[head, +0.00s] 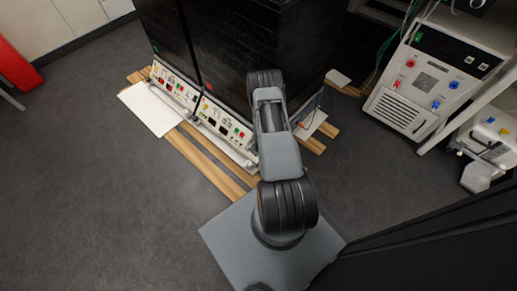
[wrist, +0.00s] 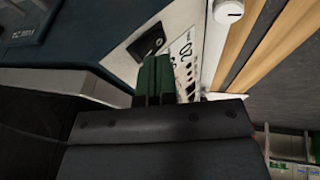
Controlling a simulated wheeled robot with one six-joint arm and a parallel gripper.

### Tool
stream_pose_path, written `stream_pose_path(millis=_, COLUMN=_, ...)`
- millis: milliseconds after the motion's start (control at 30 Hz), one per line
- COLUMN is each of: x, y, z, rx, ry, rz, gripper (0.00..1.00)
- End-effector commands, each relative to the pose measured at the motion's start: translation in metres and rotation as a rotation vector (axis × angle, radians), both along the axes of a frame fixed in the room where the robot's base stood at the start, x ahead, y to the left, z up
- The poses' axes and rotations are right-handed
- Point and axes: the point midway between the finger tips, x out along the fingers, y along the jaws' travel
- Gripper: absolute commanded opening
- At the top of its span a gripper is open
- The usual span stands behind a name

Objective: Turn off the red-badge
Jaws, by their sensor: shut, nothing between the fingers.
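Two black shaker bioreactor cabinets (head: 215,45) stand side by side, with a left control panel (head: 176,86) and a right control panel (head: 222,124) low on their fronts. In the head view my arm hides the gripper.
Wooden slats (head: 205,160) lie under the cabinets, with a white board (head: 150,108) at the left. A white instrument with red and blue knobs (head: 425,80) stands at the right. A white knob (wrist: 228,11) is near the fingers. The grey floor at left is clear.

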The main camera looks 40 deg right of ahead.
Motion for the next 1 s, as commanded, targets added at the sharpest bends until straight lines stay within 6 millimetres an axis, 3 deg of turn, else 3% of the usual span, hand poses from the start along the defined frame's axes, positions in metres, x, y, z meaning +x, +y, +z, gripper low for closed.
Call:
stream_pose_path(millis=467, x=-0.001, y=0.008, z=0.009, rx=0.000, ry=0.001, rz=0.002, gripper=0.00)
stream_pose_path(millis=667, x=-0.006, y=0.034, z=0.032, rx=0.000, ry=0.002, rz=-0.002, gripper=0.00)
stream_pose_path(millis=1000, x=-0.032, y=0.062, z=0.082, rx=0.000, ry=0.001, rz=-0.004, gripper=0.00)
